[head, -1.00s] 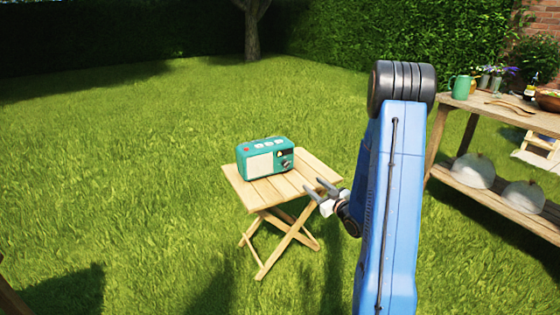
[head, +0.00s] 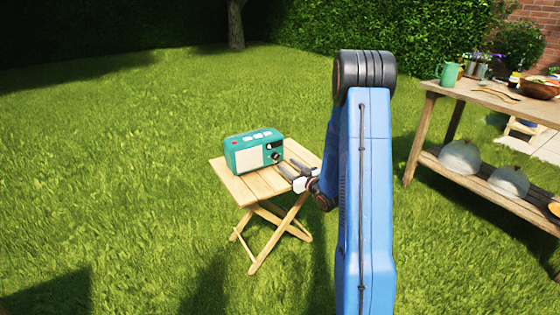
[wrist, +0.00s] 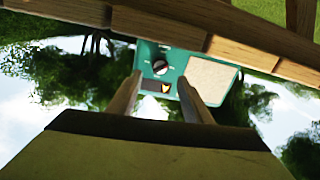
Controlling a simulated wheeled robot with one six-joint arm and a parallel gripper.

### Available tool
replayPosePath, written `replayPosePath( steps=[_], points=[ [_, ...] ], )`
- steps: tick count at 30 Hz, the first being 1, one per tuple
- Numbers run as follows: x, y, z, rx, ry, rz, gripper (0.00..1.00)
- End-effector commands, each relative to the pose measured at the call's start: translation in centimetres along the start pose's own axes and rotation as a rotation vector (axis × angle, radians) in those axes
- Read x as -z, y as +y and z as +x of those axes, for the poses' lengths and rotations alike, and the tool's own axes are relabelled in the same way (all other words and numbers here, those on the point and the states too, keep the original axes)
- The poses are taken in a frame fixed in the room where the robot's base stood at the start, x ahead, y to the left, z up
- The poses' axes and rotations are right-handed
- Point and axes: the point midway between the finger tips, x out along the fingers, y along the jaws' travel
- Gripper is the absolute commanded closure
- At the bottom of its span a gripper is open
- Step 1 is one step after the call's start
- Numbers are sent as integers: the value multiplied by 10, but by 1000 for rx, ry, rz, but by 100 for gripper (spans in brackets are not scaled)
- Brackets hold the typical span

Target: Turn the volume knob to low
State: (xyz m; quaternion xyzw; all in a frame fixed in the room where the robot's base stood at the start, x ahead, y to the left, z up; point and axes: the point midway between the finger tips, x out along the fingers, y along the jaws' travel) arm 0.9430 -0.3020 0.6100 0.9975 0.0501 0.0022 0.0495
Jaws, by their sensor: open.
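A teal radio (head: 254,152) with a cream speaker panel stands on a small folding wooden table (head: 236,187). Its dark volume knob (head: 276,157) is on the right part of the front face. In the wrist view, which looks upside down, the knob (wrist: 160,67) is dark with a light bar across it, and small marks surround it. My gripper (head: 288,169) is open and empty in front of the radio's knob side. In the wrist view its two fingers (wrist: 159,82) point at the radio with the knob between and beyond their tips. I see no contact.
A larger wooden table (head: 486,97) stands at the right, with a green mug (head: 448,74), a bowl (head: 540,88) and plants on top. Pale domes (head: 460,157) sit on its lower shelf. Open grass surrounds the small table.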

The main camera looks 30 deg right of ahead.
Motion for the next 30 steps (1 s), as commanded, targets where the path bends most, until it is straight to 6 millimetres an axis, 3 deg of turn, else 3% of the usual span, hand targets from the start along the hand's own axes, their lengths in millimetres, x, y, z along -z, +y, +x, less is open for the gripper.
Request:
replayPosePath(
  steps=[6, 12, 25, 30],
  points=[
    [1, -1, 37, 2, 2, 0, 55],
    [0, 0, 58, 0, 0, 0, 55],
    [0, 0, 66, 0, 1, 0, 55],
    [0, 0, 66, -1, 1, 0, 95]
  ],
)
